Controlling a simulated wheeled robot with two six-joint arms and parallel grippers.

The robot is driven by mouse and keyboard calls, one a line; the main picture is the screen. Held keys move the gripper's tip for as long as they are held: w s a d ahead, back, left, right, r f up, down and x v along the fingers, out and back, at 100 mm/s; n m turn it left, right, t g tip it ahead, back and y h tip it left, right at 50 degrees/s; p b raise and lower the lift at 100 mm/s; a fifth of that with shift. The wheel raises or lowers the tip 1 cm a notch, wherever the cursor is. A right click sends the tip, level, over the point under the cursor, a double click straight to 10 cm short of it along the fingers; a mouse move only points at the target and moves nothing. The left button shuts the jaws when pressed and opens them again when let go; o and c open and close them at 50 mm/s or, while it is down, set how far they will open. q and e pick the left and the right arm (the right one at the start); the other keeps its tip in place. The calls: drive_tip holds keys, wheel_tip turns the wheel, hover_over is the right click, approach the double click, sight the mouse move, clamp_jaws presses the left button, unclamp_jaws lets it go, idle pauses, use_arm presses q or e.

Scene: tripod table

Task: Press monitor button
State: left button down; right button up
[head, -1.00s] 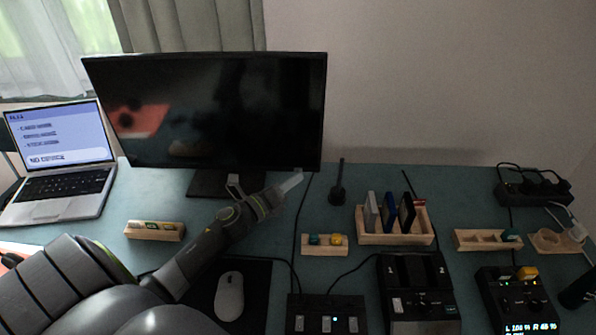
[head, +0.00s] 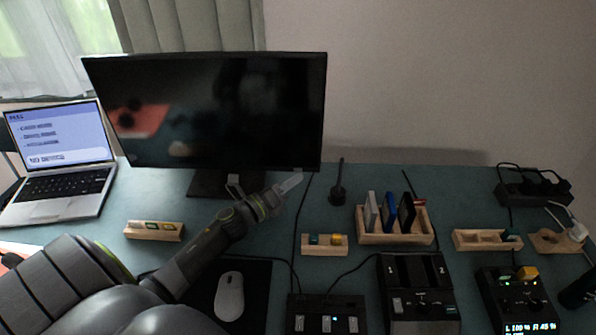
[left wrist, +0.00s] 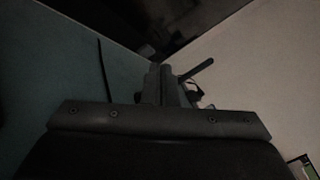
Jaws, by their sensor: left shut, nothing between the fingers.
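The monitor (head: 210,112) stands at the back left of the table with a black screen that shows only reflections. Its dark underside also shows at the top of the left wrist view (left wrist: 185,22). I cannot make out its button. My left gripper (head: 293,181) is shut and empty, just below the monitor's lower right edge. In the left wrist view the closed fingers (left wrist: 160,75) point toward the monitor's lower edge. I cannot tell whether they touch it. My right gripper is not in view.
A laptop (head: 60,185) stands left, a mouse (head: 229,296) lies on a dark mat in front. A wooden rack (head: 395,236) with several upright drives, a docking station (head: 415,300) and a power strip (head: 533,190) are to the right. A small black stand (head: 338,190) is right of my gripper.

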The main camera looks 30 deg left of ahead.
use_arm(q)
drive_tip(key=shift+w, duration=0.1)
drive_tip(key=shift+w+a, duration=0.2)
drive_tip(key=shift+w, duration=0.1)
drive_tip(key=shift+w+a, duration=0.1)
drive_tip(key=shift+w, duration=0.05)
idle(0.4)
drive_tip(key=shift+s+d, duration=0.35)
drive_tip(key=shift+s, duration=0.2)
drive_tip(key=shift+s+d+p, duration=0.2)
drive_tip(key=shift+s+d, duration=0.3)
drive_tip(key=shift+s, duration=0.35)
drive_tip(key=shift+s+d+p, duration=0.15)
drive_tip(key=shift+s+d, duration=0.4)
drive_tip(key=shift+s, duration=0.35)
drive_tip(key=shift+s+d+p, duration=0.2)
drive_tip(key=shift+s+d, duration=0.3)
drive_tip(key=shift+s, duration=0.35)
